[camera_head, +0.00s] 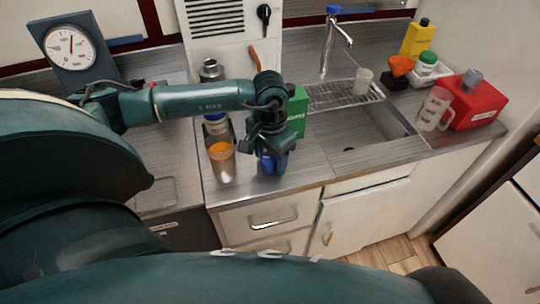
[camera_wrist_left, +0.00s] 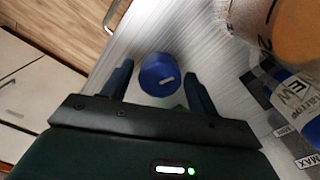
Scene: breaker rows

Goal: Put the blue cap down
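The blue cap (camera_head: 268,161) is at the front of the steel counter, low beside my left gripper's fingers. My right gripper is not in view.
A clear container with orange contents (camera_head: 222,160) stands close left of the gripper, with a blue-labelled container behind it. A green box (camera_head: 297,112) is just behind. The sink (camera_head: 362,132) lies to the right. The counter's front edge (camera_head: 300,188) is near.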

